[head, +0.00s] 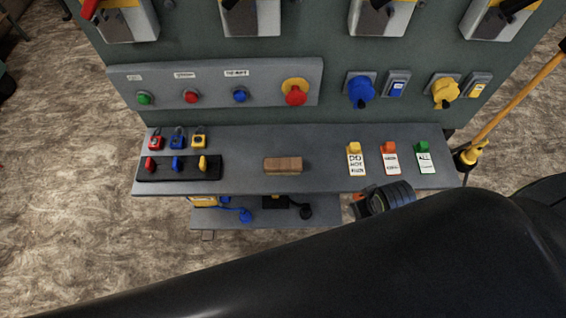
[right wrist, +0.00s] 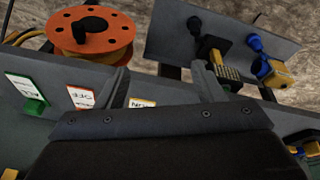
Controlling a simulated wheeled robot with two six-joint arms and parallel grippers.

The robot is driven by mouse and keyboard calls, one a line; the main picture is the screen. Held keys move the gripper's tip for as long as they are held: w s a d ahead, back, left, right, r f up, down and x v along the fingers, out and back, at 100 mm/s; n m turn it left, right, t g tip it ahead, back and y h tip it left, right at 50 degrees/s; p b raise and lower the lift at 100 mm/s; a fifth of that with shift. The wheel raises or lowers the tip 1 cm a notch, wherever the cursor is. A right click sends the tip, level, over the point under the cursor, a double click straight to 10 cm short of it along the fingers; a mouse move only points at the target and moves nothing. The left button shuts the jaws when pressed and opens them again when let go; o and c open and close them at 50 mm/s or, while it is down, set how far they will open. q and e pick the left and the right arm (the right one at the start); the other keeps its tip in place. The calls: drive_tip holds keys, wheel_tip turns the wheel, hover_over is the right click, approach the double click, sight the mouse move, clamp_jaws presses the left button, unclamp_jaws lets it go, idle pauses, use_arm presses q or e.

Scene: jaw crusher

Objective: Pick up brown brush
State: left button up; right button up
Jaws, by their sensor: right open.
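The brown brush (head: 283,165), a small block-like piece, lies flat on the grey shelf (head: 240,180) near its middle in the head view. Nothing touches it there. I cannot make it out in the right wrist view. My right gripper (right wrist: 163,75) is open, its two fingers apart with nothing held between them. It hangs over the shelf edge area, near the tags and an orange reel (right wrist: 92,34). My left gripper is in neither view.
Several padlocks (head: 178,139) and a black rack (head: 180,168) stand left of the brush. Yellow, orange and green tags (head: 390,158) stand to its right. A lower shelf (head: 250,215) holds blue and black plugs. A large black arm link covers the head view's bottom right.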

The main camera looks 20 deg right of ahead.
drive_tip(key=w+a+r+n+y, duration=0.2)
drive_tip(key=w+a+r+n, duration=0.25)
drive_tip(key=r, duration=0.25)
drive_tip(key=n+g+y, duration=0.2)
drive_tip(key=n+y, duration=0.1)
drive_tip(key=n, duration=0.7)
approach(284, 163)
drive_tip(key=p+x, duration=0.1)
drive_tip(key=x, duration=0.4)
drive_tip(key=shift+w+a, duration=0.1)
drive_tip(key=shift+p+x, duration=0.35)
drive_tip(key=shift+x, duration=2.35)
drive_tip(key=shift+f, duration=0.2)
drive_tip(key=c, duration=1.1)
